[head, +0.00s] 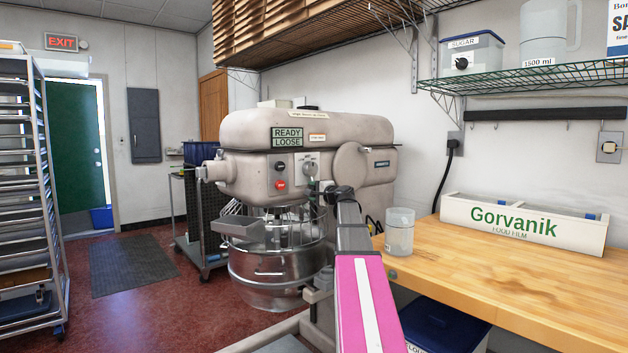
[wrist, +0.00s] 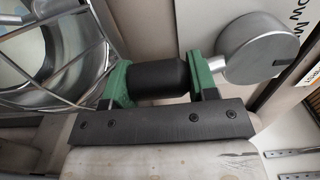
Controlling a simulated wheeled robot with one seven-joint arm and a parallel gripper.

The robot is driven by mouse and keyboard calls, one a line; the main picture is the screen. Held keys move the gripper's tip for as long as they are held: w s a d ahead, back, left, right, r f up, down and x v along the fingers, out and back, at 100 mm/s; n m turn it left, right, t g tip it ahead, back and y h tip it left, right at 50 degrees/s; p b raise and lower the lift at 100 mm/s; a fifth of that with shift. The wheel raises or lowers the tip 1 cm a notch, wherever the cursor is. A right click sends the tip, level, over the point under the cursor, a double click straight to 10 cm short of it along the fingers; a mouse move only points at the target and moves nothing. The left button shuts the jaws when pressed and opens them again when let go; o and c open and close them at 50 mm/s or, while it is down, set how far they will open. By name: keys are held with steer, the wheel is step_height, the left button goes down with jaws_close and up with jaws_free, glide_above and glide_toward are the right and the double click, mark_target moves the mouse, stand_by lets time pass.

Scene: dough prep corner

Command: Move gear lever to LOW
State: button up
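In the wrist view the lever has a grey disc (wrist: 254,55) joined by a short neck to a black cylindrical grip (wrist: 160,78). My gripper (wrist: 158,66) has its green fingers on both sides of the black grip, seemingly touching it. In the head view my arm covers much of this spot. A light plate (wrist: 285,22) with partly cut-off dark lettering lies behind the disc; I cannot read it fully.
The steel bowl (head: 272,275) with its wire guard sits under the mixer head. A wooden worktop (head: 500,285) at right carries a clear jug (head: 399,232) and a Gorvanik film box (head: 525,225). A rack (head: 45,200) stands far left. The floor between is mostly clear.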

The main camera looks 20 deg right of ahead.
steer(key=shift+w+d+r+n, duration=0.1)
steer(key=shift+w+d+n, duration=0.05)
steer(key=shift+d+n, duration=0.4)
steer(key=shift+w+d+n, duration=0.15)
steer(key=shift+d+n, duration=0.2)
steer(key=shift+n, duration=0.4)
steer(key=shift+w+d+r+n, duration=0.2)
steer(key=shift+d+n, duration=0.2)
steer(key=shift+n, duration=0.2)
steer(key=shift+w+d+r+n, duration=0.15)
steer(key=shift+d+n, duration=0.25)
steer(key=shift+n, duration=0.2)
steer(key=shift+w+d+r+n, duration=0.1)
steer(key=shift+d+r+n, duration=0.2)
steer(key=shift+n, duration=0.25)
steer(key=shift+w+d+r+n, duration=0.15)
steer(key=shift+d+n, duration=0.2)
steer(key=shift+n, duration=0.2)
steer(key=o, duration=1)
steer(key=shift+s, duration=0.1)
steer(key=v, duration=1)
steer(key=shift+s, duration=0.35)
